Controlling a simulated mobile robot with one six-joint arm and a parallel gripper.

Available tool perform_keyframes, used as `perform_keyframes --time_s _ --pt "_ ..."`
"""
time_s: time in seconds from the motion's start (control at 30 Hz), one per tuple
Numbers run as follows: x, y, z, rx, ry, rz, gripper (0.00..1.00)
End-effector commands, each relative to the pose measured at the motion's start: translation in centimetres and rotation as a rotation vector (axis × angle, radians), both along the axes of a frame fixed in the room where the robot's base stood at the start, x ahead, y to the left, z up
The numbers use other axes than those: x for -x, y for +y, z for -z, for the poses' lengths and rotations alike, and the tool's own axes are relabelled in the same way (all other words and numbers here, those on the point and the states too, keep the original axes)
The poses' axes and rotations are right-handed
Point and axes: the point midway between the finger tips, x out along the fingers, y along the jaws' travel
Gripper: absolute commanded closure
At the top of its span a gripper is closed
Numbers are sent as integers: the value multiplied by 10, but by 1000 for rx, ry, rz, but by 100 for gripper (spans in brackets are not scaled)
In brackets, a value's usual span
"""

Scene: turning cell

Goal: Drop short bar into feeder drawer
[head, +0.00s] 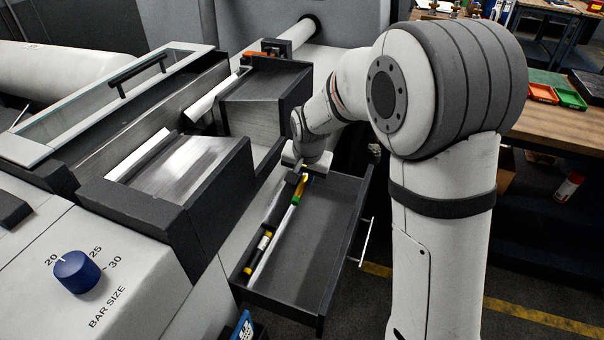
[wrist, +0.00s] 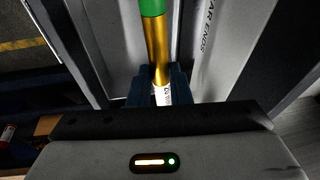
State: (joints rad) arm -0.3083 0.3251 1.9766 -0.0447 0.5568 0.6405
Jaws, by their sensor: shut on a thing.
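The drawer (head: 335,255) is open, a dark grey tray with a pale handle on its right side. My gripper (head: 302,173) is at the drawer's far end, shut on the end of a bar (head: 279,228). In the wrist view, the fingers (wrist: 160,85) close around the bar's gold part (wrist: 157,45). The bar is over or inside the drawer; its height above the floor is unclear.
The wrist view shows "BAR ENDS" lettering (wrist: 207,28). A blue bar-size knob (head: 77,271) is at the left. Red (head: 542,93) and green (head: 570,98) trays sit on a bench.

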Motion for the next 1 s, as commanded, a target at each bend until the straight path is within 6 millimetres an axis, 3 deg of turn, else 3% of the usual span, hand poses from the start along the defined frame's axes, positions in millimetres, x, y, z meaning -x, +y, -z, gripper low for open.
perform_keyframes --time_s 0.23,0.57,0.6,0.9,1.0 --pt "0 0 31 0 0 -1 100" --pt "0 1 34 0 0 -2 100" --pt "0 1 34 0 0 -2 82" --pt "0 1 35 0 1 -2 57" --pt "0 1 35 0 1 -2 57"
